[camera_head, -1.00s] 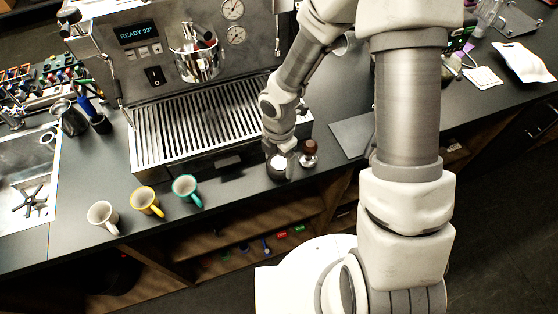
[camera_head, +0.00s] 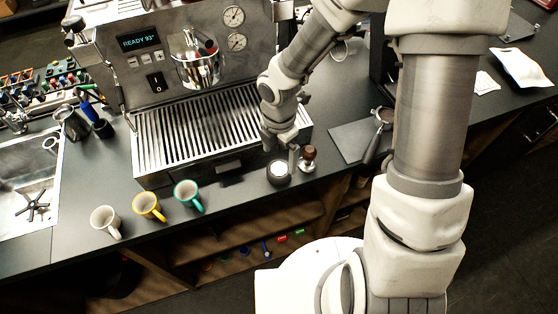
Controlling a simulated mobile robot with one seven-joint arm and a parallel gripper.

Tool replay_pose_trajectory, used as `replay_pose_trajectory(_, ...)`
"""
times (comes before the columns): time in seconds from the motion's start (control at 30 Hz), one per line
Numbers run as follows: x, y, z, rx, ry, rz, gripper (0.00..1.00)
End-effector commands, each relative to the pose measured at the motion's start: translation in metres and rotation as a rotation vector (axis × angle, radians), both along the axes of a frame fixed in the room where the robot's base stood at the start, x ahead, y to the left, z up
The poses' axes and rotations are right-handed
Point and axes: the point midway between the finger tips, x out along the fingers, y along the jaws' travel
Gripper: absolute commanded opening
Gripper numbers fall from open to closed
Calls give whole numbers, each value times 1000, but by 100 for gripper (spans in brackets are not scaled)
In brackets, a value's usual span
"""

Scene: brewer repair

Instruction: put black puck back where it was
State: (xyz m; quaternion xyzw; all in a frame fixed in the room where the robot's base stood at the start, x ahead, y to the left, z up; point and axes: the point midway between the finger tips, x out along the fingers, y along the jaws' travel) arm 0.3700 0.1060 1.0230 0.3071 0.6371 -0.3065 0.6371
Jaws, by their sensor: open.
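A round black piece with a pale top (camera_head: 279,171), which looks like the black puck, sits on the dark counter just in front of the espresso machine's drip tray. A tamper with a brown knob (camera_head: 308,158) stands close to its right. My gripper (camera_head: 282,148) is open just above and behind the black piece, with one finger reaching down between it and the tamper. I cannot tell whether that finger touches either one. The jaws look empty, though my wrist hides part of them.
The espresso machine (camera_head: 160,82) and its slatted drip tray (camera_head: 195,128) stand behind. White (camera_head: 106,221), yellow (camera_head: 149,206) and teal (camera_head: 188,195) cups stand left along the front edge. A portafilter (camera_head: 378,130) lies on a grey mat (camera_head: 347,143) at right.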

Motion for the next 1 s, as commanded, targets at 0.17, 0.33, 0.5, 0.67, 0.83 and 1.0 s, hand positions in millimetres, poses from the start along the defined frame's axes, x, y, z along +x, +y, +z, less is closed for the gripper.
replay_pose_trajectory(0.17,1,-1,39,1,-4,-2,100)
replay_pose_trajectory(0.33,0,0,58,1,-1,-2,100)
replay_pose_trajectory(0.5,0,0,63,1,-1,0,100)
replay_pose_trajectory(0.67,0,0,63,0,0,0,100)
replay_pose_trajectory(0.83,0,0,63,0,0,0,100)
replay_pose_trajectory(1.0,0,-1,63,-2,-1,-7,100)
